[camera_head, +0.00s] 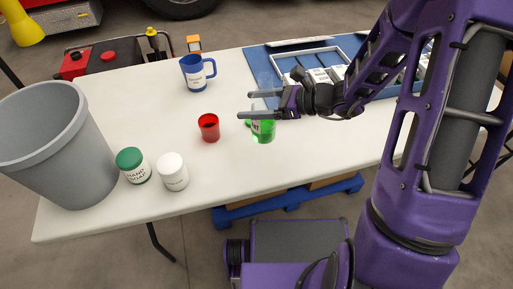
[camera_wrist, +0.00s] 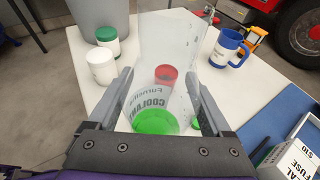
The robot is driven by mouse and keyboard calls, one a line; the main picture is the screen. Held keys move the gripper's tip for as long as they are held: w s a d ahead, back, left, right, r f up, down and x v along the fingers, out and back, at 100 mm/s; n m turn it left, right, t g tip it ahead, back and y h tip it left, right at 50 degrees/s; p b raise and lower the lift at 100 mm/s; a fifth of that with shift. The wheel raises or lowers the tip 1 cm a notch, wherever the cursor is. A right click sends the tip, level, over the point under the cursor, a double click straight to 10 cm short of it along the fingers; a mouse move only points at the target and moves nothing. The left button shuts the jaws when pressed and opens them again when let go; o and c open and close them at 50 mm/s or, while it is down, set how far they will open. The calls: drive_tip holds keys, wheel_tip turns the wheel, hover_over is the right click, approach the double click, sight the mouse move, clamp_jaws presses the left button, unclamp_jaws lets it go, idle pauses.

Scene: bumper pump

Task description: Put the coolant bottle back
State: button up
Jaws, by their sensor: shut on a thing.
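The coolant bottle (camera_wrist: 155,121) is clear, with green liquid low in it and COOLANT lettering on its side. My gripper (camera_wrist: 158,78) is shut on it, with one finger on each side. In the head view, the bottle's green lower part (camera_head: 264,130) shows below my gripper (camera_head: 245,104), and its clear upper part shows faintly above the fingers. I cannot tell whether its base touches the table. A small green piece, perhaps a cap (camera_wrist: 262,153), lies beside it.
A red cup (camera_head: 209,127) stands just left of the bottle on the white table (camera_head: 110,225). A blue mug (camera_head: 197,73) is behind. A green-lidded jar (camera_head: 133,166), a white jar (camera_head: 172,171) and a grey bin (camera_head: 55,145) are at left. A blue mat (camera_head: 262,62) holds boxes at right.

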sight(254, 129)
wheel_tip(254, 129, down, 10)
drive_tip(key=shift+r+b, duration=0.25)
drive_tip(key=shift+b, duration=0.6)
drive_tip(key=shift+f, duration=0.2)
drive_tip(key=o, duration=1.5)
drive_tip(key=shift+r, duration=0.2)
drive_tip(key=shift+d+r, duration=0.1)
drive_tip(key=shift+d, duration=0.2)
drive_tip(key=p+v, duration=0.1)
drive_tip(key=v, duration=1)
drive_tip(key=shift+s+d, duration=0.15)
drive_tip(key=shift+d, duration=0.05)
